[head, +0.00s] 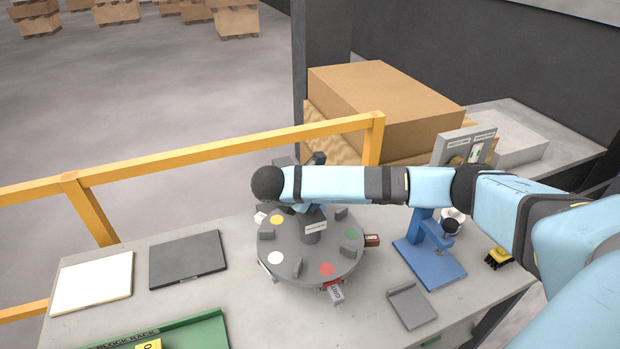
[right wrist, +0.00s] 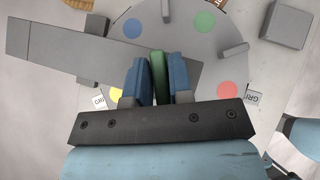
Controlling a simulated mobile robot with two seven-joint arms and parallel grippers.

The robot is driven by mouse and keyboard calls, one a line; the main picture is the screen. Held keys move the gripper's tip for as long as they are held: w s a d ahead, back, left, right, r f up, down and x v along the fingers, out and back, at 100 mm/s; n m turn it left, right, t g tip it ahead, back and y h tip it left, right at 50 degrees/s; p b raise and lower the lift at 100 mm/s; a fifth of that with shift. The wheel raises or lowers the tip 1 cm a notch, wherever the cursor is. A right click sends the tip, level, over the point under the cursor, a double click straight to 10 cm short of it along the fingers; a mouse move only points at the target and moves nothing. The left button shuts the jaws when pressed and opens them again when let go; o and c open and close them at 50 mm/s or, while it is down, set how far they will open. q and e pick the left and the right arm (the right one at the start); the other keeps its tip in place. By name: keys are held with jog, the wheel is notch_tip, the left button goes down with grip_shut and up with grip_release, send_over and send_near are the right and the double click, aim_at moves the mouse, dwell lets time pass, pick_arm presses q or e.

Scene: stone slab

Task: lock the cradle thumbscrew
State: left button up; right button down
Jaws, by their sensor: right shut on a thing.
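My right gripper (right wrist: 158,58) is shut on a narrow green piece (right wrist: 158,76), with one blue finger on each side, over the grey round turntable (head: 265,252). I cannot tell whether the green piece is the cradle thumbscrew. A long grey flat bar (right wrist: 65,47) lies across the turntable beside the fingers in the right wrist view. The turntable carries coloured dots, upright grey tabs and a labelled central post (head: 311,230). In the head view my right forearm hides the gripper and much of the turntable's far side. My left gripper is out of view.
A blue stand (head: 432,266) and a grey tray (head: 411,307) are right of the turntable. A dark plate (head: 188,259), a white plate (head: 92,282) and a green rack (head: 200,335) are left and front. A yellow rail (head: 225,148) and a cardboard box (head: 385,105) are behind.

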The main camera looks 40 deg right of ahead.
jog(key=shift+w+r+m+g+p, duration=0.1)
jog(key=shift+r+m+g+p, duration=0.3)
jog(key=shift+m+p, duration=0.1)
jog(key=shift+f+m+g+p, duration=0.3)
jog(key=shift+m+g, duration=0.2)
jog(key=shift+m, duration=0.2)
jog(key=shift+m+g, duration=0.4)
jog(key=shift+m, duration=0.2)
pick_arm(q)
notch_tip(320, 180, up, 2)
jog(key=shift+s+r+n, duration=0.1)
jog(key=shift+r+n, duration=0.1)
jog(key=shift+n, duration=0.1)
pick_arm(e)
jog(key=shift+f+m+g, duration=0.1)
jog(key=shift+m+g, duration=0.3)
pick_arm(q)
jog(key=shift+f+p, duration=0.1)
jog(key=shift+p, duration=0.2)
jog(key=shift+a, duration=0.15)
pick_arm(e)
jog(key=shift+f, duration=0.1)
jog(key=c, duration=1.1)
grip_release()
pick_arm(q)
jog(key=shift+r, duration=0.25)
